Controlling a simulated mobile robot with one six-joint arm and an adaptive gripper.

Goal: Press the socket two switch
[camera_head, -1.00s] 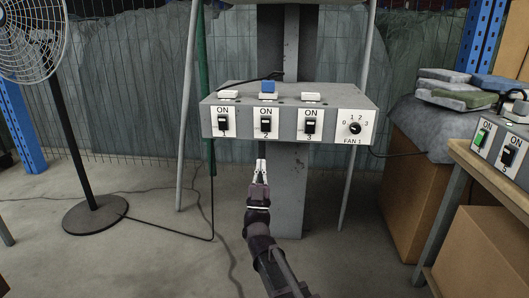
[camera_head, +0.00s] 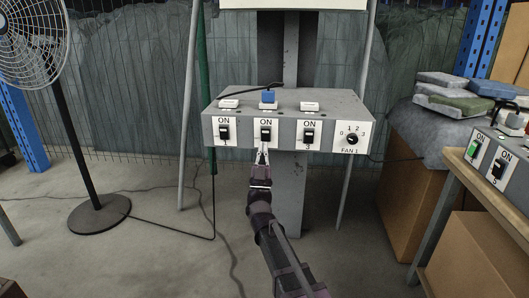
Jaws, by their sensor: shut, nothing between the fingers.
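The socket two switch (camera_head: 265,134) is a black rocker on a white plate marked ON, second from the left on the front of a grey switch box (camera_head: 360,108). My gripper (camera_head: 263,147) is shut and empty, pointing up at this switch from just below. Its tips overlap the lower part of the plate in view; I cannot tell whether they touch the switch. A blue plug (camera_head: 268,97) stands on the box top above this switch, with a black cable.
Similar switches one (camera_head: 224,132) and three (camera_head: 308,135) flank it, and a fan dial (camera_head: 352,139) is at the right. A standing fan (camera_head: 90,150) is at the left. A wooden table (camera_head: 462,162) with another switch box stands at the right.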

